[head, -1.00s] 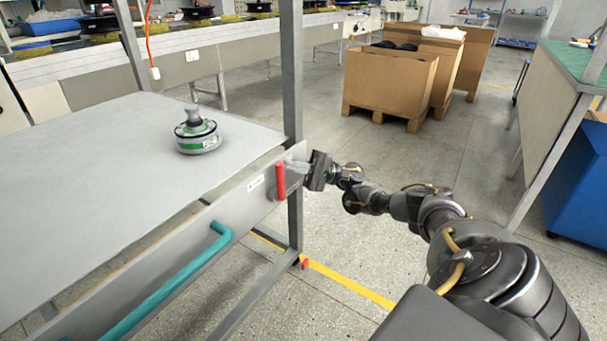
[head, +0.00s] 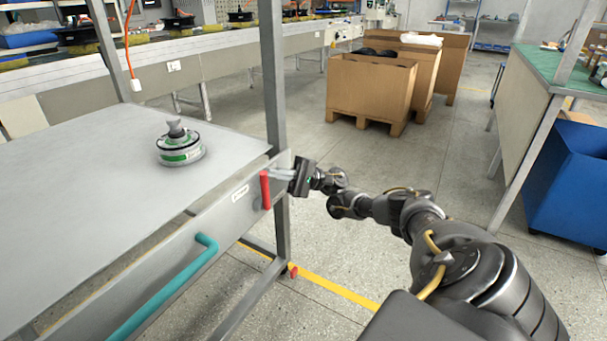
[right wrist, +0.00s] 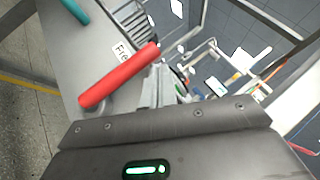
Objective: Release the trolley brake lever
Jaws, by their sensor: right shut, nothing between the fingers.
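The red brake lever (head: 265,190) hangs nearly upright at the right end of the trolley's front rail (head: 215,225), beside a small white label. In the right wrist view, the red lever (right wrist: 120,75) lies slantwise, and part of the label's lettering shows behind it. My right gripper (head: 273,174) is shut and empty, its fingers at the right side of the lever near its upper end. In the right wrist view, the gripper's fingers (right wrist: 158,86) are just right of the lever; I cannot tell whether they touch it. My left gripper is not in view.
A green-and-white round hub part (head: 181,148) stands on the grey trolley top (head: 80,200). A teal handle (head: 165,290) juts from the front. A grey post (head: 275,80) rises behind the lever. Cardboard boxes (head: 370,90) and a blue bin (head: 570,185) stand beyond open floor.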

